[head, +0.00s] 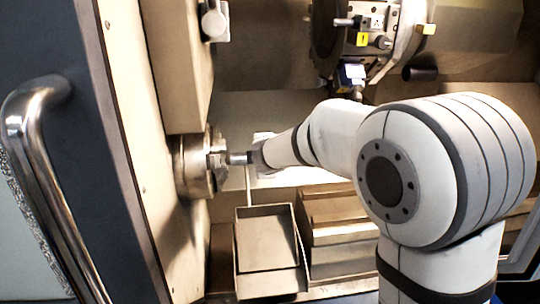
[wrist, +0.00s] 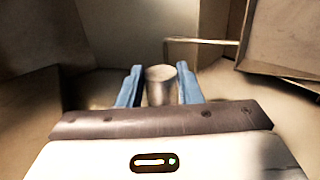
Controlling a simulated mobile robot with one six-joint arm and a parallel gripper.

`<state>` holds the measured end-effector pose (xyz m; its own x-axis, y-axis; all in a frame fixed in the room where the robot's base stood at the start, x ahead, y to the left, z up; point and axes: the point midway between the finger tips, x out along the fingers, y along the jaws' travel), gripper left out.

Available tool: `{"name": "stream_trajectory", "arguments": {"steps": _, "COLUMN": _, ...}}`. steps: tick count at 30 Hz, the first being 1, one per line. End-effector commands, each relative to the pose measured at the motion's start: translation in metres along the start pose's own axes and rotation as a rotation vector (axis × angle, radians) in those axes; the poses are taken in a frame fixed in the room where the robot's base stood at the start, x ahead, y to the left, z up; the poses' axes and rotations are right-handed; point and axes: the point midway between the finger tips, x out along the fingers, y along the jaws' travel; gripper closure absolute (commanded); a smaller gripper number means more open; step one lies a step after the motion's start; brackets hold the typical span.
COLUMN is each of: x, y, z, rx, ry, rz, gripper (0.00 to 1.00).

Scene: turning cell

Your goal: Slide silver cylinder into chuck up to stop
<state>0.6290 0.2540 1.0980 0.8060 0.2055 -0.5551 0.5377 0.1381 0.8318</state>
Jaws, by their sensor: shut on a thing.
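The chuck (head: 195,164) is a round metal body on the machine's left wall, its face turned right. The silver cylinder (head: 240,158) lies level at the chuck's face, held from the right by my gripper (head: 257,154). Its left end is at the chuck jaws; how deep it sits inside cannot be told. In the wrist view my gripper (wrist: 160,88) has blue fingers on both sides of the silver cylinder (wrist: 160,90), with its round top end showing. The chuck cannot be made out clearly in the wrist view.
An open metal tray (head: 240,278) stands below the cylinder, with a thin rod rising beside it. A tool turret (head: 385,40) hangs at the upper right. The machine door with its handle (head: 30,125) is at the left. A boxy block (head: 335,235) stands right of the tray.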

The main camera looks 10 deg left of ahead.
Motion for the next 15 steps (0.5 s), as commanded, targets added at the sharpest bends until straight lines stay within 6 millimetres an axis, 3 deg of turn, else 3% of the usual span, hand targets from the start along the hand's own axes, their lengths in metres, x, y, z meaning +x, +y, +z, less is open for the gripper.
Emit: {"name": "stream_trajectory", "arguments": {"steps": 15, "x": 0.0, "y": 0.001, "z": -0.038, "rx": -0.002, "ry": 0.002, "rz": 0.0, "gripper": 1.0}}
